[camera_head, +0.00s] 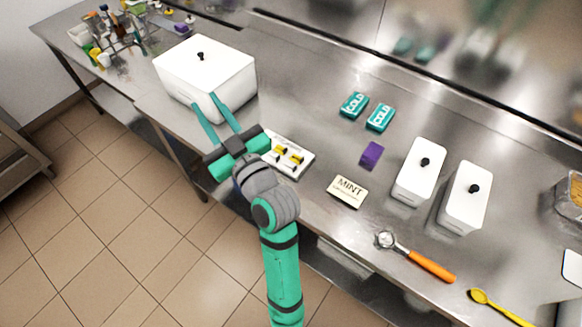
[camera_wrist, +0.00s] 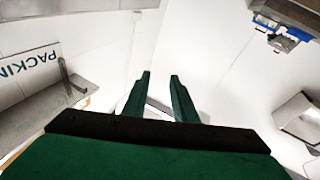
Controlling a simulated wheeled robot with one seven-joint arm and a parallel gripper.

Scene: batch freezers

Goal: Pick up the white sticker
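My gripper (camera_head: 206,102) is open, its two green fingers apart, in front of the large white lidded box (camera_head: 205,70) in the head view. I cannot tell whether the fingertips touch the box. The wrist view shows the open fingers (camera_wrist: 160,76) with nothing held between them. A flat white piece with a dark edge (camera_head: 572,268), cut off at the right of the head view, may be the white sticker. A cream "MINT" label (camera_head: 348,190) lies near the counter's front edge, to the right of my gripper.
A white tray with yellow pieces (camera_head: 305,163) sits beside my gripper. Two teal "COLD" packs (camera_head: 380,117), a purple block (camera_head: 371,154), two white lidded containers (camera_head: 419,172), an orange-handled scoop (camera_head: 432,266) and a yellow spoon (camera_head: 497,306) lie further right. Bare steel lies between them.

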